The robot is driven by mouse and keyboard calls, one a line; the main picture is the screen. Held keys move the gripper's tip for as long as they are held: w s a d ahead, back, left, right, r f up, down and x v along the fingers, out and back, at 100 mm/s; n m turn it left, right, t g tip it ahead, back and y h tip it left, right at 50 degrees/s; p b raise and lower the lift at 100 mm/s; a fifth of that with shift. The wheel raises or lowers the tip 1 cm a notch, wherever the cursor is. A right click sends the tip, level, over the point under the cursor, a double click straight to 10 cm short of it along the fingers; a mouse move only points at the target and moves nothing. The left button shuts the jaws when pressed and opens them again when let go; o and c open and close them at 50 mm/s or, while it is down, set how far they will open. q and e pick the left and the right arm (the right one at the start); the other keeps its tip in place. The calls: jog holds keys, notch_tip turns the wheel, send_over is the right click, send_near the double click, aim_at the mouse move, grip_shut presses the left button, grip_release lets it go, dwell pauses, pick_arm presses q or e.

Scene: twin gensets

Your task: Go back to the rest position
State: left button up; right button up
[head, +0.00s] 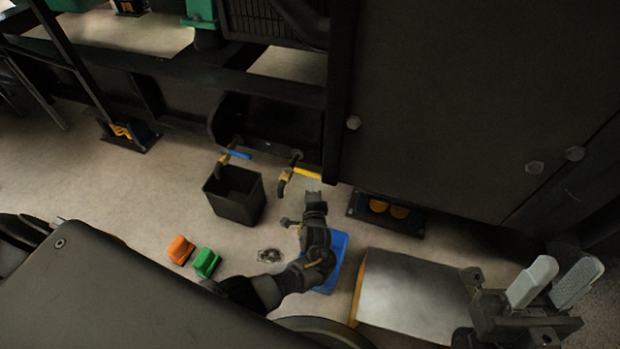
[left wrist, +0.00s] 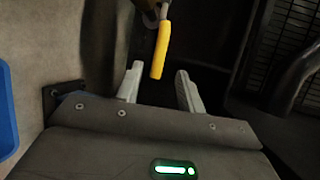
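My left gripper (head: 313,186) is near the middle of the head view, just below the yellow valve handle (head: 307,173). In the left wrist view its two pale fingers (left wrist: 160,88) are apart. The yellow handle (left wrist: 161,50) shows there beyond and between the fingertips, with no finger seen touching it. My right gripper (head: 555,284) is at the lower right of the head view, its two pale fingers spread, with nothing between them.
A blue-handled valve (head: 237,155) hangs above a black bin (head: 237,196). Orange (head: 180,249) and green (head: 206,263) objects lie on the floor. A blue container (head: 338,265) is partly behind my left arm. A metal-topped box (head: 412,290) stands right of it. The dark genset panel (head: 470,100) fills the upper right.

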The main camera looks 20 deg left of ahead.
pick_arm(q)
jog(key=shift+s+d, duration=0.15)
jog(key=shift+s, duration=0.15)
